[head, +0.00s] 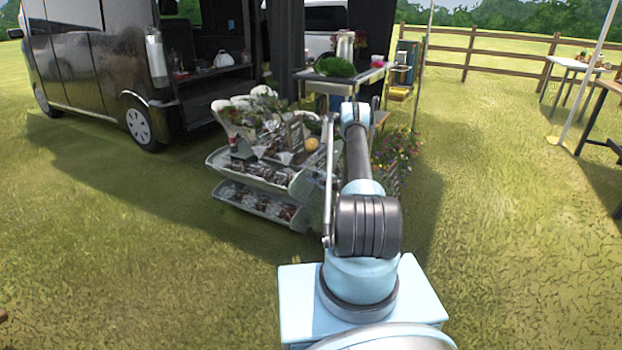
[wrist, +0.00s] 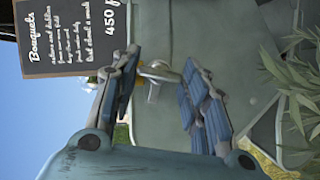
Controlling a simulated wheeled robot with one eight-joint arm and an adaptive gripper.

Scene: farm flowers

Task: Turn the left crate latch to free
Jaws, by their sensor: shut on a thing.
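In the wrist view, a small pale metal latch (wrist: 155,74) sits on a grey-green panel (wrist: 235,25), the crate wall as far as I can tell. My gripper (wrist: 163,74) has its two blue-padded fingers on either side of the latch and is shut on it. The wrist picture is rolled on its side, and the latch's exact turn angle is hard to tell. Only one latch shows. In the head view my arm reaches away toward the flower stand, and it hides my gripper and the latch.
A black "Bouquets" sign (wrist: 70,35) is close beside one finger, with green leaves (wrist: 297,95) on the other side. A tiered flower stand (head: 225,188) is left of my arm. A van (head: 95,65) stands behind at left. Open grass (head: 500,220) lies to the right.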

